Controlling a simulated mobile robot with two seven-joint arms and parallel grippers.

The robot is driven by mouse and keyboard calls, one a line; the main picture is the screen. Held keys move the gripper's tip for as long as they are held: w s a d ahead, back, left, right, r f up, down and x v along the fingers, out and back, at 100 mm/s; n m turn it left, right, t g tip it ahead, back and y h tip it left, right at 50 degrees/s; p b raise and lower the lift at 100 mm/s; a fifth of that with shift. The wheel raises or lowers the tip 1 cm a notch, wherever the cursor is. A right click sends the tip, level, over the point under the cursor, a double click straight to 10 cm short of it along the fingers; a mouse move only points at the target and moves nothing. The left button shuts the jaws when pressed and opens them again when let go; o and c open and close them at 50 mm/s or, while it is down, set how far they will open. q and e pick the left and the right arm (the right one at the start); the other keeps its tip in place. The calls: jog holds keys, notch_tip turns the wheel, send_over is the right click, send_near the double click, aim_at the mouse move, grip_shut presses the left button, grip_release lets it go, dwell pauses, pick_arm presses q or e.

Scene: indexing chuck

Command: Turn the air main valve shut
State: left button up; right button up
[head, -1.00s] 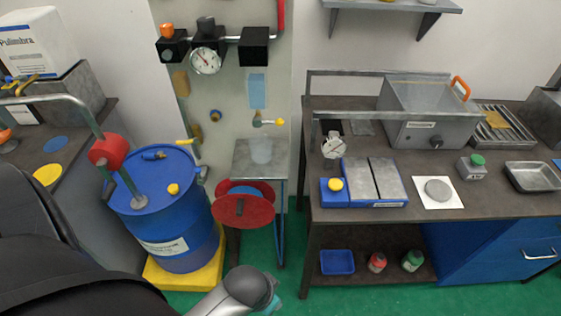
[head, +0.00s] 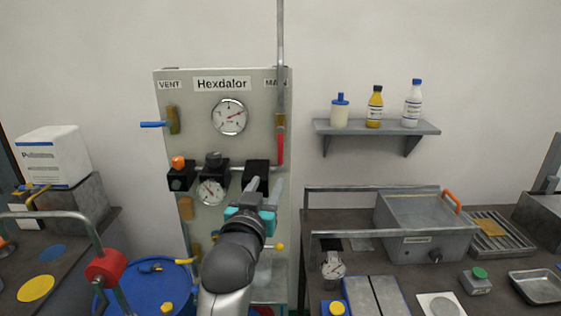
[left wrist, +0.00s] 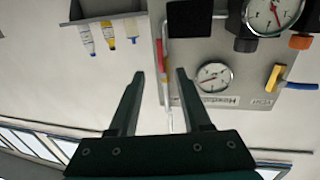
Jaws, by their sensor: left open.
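The main valve's red lever (head: 280,150) hangs straight down along the vertical pipe (head: 281,50) at the panel's right edge, under the partly covered "MAIN" label. In the left wrist view, which is upside down, the red lever (left wrist: 160,56) shows beyond the fingertips. My left gripper (head: 264,187) is open and empty, fingers pointing up at the panel. In the head view it is below the lever, in front of the black block. In the left wrist view the left gripper (left wrist: 160,74) has clear space between its fingers. My right gripper is not in view.
The panel (head: 265,135) also carries a blue vent lever (head: 153,124) pointing left, a large gauge (head: 229,117), a small gauge (head: 211,192) and black blocks. A shelf (head: 376,127) with bottles juts out at right. A blue drum (head: 140,295) stands lower left.

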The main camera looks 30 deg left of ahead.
aim_at(280, 158)
pick_arm(q)
jog(key=p+x, duration=0.2)
jog(key=x, duration=1.3)
jog(key=shift+c, duration=0.2)
grip_shut()
jog(key=shift+f, duration=0.1)
dwell(1.0)
